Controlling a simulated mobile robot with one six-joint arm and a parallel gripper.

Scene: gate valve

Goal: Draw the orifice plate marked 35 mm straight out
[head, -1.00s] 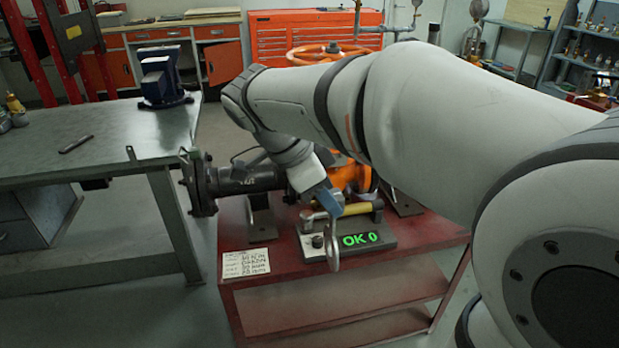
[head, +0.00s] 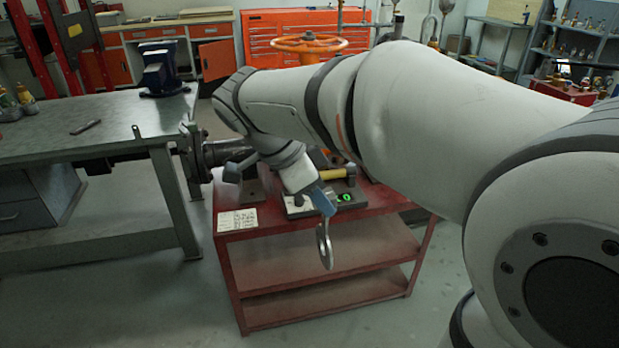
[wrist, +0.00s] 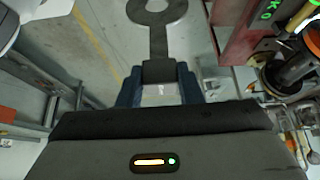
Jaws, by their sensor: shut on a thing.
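My gripper (head: 322,203) is shut on the handle of a grey metal orifice plate (head: 329,256). In the head view the plate hangs below the fingers as a narrow ring seen nearly edge-on, in front of the red cart. In the wrist view, the blue fingers (wrist: 158,92) grip the handle end, and the plate (wrist: 155,39) extends straight up to its ring, which is cut off by the top edge. Only floor shows behind it there. No size mark can be read on it. The pipe flange (head: 190,152) is behind; my arm hides much of the pipework.
The red cart (head: 300,232) carries a box with a green-lit display (head: 345,197), a yellow bar (head: 337,174) and a paper note (head: 237,220). An orange handwheel (head: 308,43) rises behind my arm. A grey workbench (head: 60,145) stands at left. Floor in front is clear.

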